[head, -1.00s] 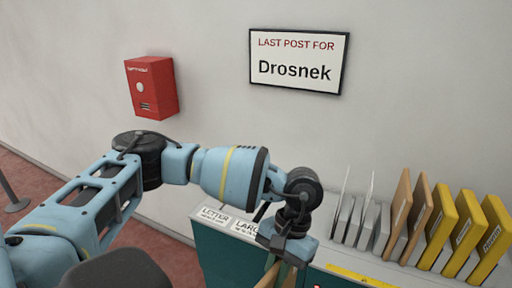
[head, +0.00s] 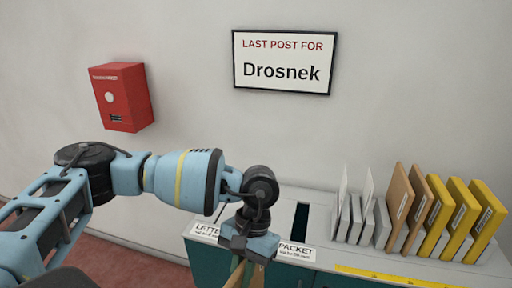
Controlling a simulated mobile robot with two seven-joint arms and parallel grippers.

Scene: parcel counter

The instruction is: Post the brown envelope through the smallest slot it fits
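My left gripper (head: 248,264) is at the bottom centre, in front of the counter's front edge. Narrow brown pieces (head: 236,274) show below it, cut off by the picture's bottom edge. I cannot tell whether they are a held envelope or the fingers. Two brown envelopes (head: 398,205) stand upright in a rack on the counter. A dark slot (head: 300,222) lies behind the PACKET label (head: 296,252). The LETTER label (head: 207,231) is left of my gripper, with its slot partly hidden. My arm covers the counter between these labels. My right gripper is not in view.
The rack also holds white envelopes (head: 344,195) at left and several yellow padded ones (head: 462,220) at right. A yellow strip (head: 390,276) runs along the counter's front. A sign reading Drosnek (head: 283,64) and a red box (head: 124,97) are on the wall.

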